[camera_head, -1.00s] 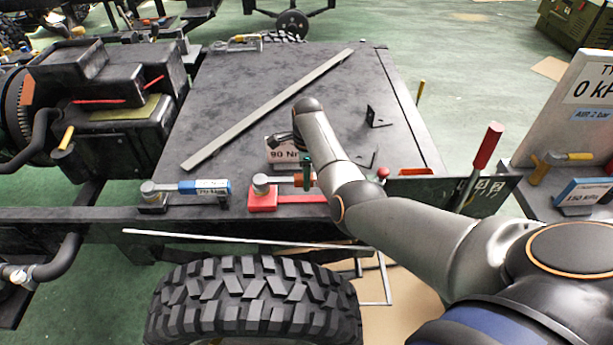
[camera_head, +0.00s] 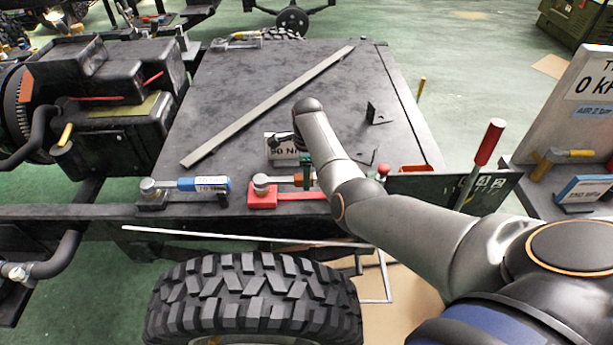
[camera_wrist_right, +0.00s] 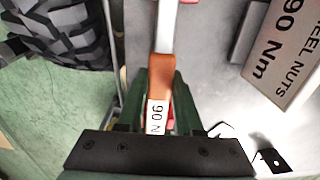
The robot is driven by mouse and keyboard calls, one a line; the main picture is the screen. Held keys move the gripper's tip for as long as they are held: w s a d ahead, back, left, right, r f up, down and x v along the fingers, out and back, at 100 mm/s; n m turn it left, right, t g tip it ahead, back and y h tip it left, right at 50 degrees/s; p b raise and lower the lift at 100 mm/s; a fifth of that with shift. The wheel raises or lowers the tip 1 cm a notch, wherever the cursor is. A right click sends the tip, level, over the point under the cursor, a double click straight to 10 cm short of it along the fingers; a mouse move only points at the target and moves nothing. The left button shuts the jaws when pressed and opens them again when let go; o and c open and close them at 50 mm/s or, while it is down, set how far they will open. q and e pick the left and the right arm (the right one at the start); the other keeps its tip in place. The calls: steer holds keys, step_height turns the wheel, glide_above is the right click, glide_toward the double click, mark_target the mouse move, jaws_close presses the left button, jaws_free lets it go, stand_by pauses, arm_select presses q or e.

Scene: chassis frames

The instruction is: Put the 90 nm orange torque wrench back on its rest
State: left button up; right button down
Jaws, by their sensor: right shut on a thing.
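The orange torque wrench (camera_head: 292,180) has a grey round head (camera_head: 261,183) at its left end and lies roughly level along its red rest (camera_head: 263,200). I cannot tell whether it touches the rest. My right gripper (camera_head: 306,177) has green fingers and is shut on the wrench's handle. In the right wrist view my right gripper (camera_wrist_right: 161,88) has a finger on each side of the orange handle (camera_wrist_right: 159,70), with a white 90 N label facing the camera. Bits of red show beneath the handle there. My left gripper is not in view.
A blue wrench (camera_head: 203,184) lies on a black rest to the left. A long flat bar (camera_head: 270,105) crosses the tabletop, and a red-handled lever (camera_head: 487,143) rises at the right. The tabletop's middle is mostly clear.

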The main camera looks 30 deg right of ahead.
steer(key=shift+f, duration=0.2)
stand_by(0.5)
steer(key=c, duration=0.7)
jaws_free()
steer(key=shift+o, duration=1.1)
steer(key=shift+f, duration=0.15)
